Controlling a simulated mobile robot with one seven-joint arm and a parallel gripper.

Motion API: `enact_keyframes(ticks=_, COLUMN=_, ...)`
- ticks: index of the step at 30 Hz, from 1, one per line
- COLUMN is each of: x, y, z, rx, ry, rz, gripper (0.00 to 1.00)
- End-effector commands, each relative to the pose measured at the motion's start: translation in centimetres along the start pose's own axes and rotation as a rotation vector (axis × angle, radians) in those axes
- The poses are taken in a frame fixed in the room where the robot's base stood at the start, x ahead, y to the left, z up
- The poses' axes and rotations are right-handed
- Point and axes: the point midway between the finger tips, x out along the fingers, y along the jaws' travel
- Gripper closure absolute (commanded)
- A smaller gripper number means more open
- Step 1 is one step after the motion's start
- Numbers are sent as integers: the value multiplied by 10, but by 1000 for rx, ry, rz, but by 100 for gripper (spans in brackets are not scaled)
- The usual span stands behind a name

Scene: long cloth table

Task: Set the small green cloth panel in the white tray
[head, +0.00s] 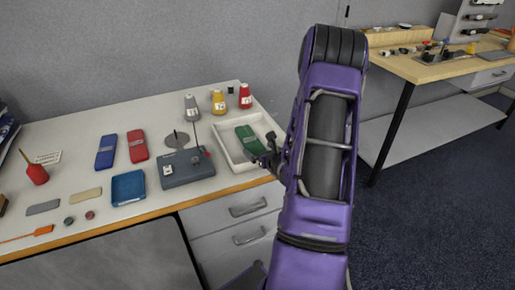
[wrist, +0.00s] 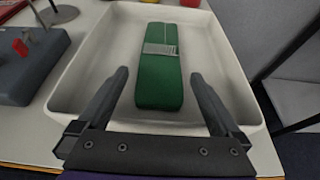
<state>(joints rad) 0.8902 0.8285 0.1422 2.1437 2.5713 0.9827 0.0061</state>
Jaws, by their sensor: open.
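The small green cloth panel (head: 249,141) lies flat inside the white tray (head: 226,152) at the table's right end. In the wrist view the green panel (wrist: 159,88) is a folded strip with a grey label band, resting on the floor of the white tray (wrist: 82,80). My gripper (head: 268,158) is over the tray's near right side. In the wrist view my gripper (wrist: 158,88) is open, with its fingers apart on either side of the panel's near end. No contact between fingers and panel shows.
A grey box with a rod (head: 187,168) stands just left of the tray. Grey, yellow and red (head: 245,96) bottles stand behind it. Blue (head: 106,151) and red (head: 137,145) folded panels and a blue dish (head: 128,188) lie further left. A wooden bench (head: 430,65) stands at right.

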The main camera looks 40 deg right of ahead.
Motion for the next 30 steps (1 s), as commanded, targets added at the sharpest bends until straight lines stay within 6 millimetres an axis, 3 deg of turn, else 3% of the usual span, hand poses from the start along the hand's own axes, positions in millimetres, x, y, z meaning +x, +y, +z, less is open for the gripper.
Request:
enact_keyframes(ticks=6, x=-50, y=-1, z=1, rx=1, ry=0, rz=-4, gripper=0)
enact_keyframes(ticks=13, x=-88, y=-1, z=0, rx=0, ry=0, rz=-2, gripper=0)
enact_keyframes(ticks=18, x=-100, y=0, z=0, rx=0, ry=0, rz=-1, gripper=0)
enact_keyframes(ticks=30, x=-100, y=0, z=0, rx=1, ry=-1, rz=-1, gripper=0)
